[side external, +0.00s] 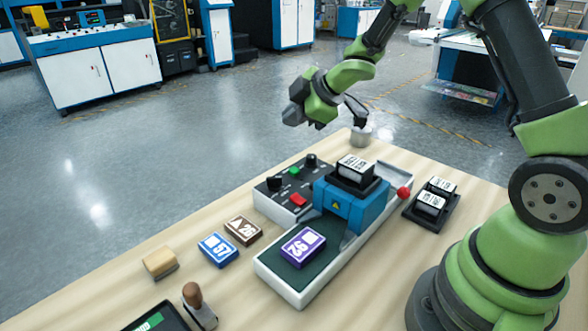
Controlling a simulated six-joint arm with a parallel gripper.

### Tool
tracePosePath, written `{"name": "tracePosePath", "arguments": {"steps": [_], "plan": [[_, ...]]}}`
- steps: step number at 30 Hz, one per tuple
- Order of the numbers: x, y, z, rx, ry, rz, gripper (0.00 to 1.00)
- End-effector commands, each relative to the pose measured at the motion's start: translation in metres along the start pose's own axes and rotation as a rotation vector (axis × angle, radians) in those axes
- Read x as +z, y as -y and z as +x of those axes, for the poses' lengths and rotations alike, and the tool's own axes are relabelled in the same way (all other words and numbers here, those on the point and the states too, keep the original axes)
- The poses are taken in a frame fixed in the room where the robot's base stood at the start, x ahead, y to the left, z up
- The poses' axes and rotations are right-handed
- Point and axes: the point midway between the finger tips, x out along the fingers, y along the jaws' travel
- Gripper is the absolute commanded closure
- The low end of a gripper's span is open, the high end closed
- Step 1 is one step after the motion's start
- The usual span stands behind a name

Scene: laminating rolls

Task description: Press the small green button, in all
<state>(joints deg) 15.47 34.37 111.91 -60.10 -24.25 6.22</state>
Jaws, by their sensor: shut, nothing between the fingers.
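The small green button (294,170) sits on the dark top face of a control box (267,205), between two black knobs. A larger red button (299,199) is on the same face, nearer the camera. The green button stands clear of anything touching it. My gripper (293,117) is shut and empty, held in the air above and beyond the control box, apart from it. Its fingertips are dark and small in this view.
A blue press (352,208) with a red ball knob (404,193) stands right of the control box. A purple block (303,247) lies on its bed. Blue (217,250) and brown (243,231) blocks lie left. A black rack (432,208) is at right.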

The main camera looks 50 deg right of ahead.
Motion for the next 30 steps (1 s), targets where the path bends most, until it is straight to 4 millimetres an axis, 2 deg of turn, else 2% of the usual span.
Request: {"name": "tracePosePath", "arguments": {"steps": [8,21,30], "plan": [[0.008,0.009,0.011,-0.005,0.001,0.004,1.00],[0.038,0.038,0.052,-0.002,0.001,0.003,1.00],[0.044,0.044,0.061,0.001,0.001,0.001,1.00]]}}
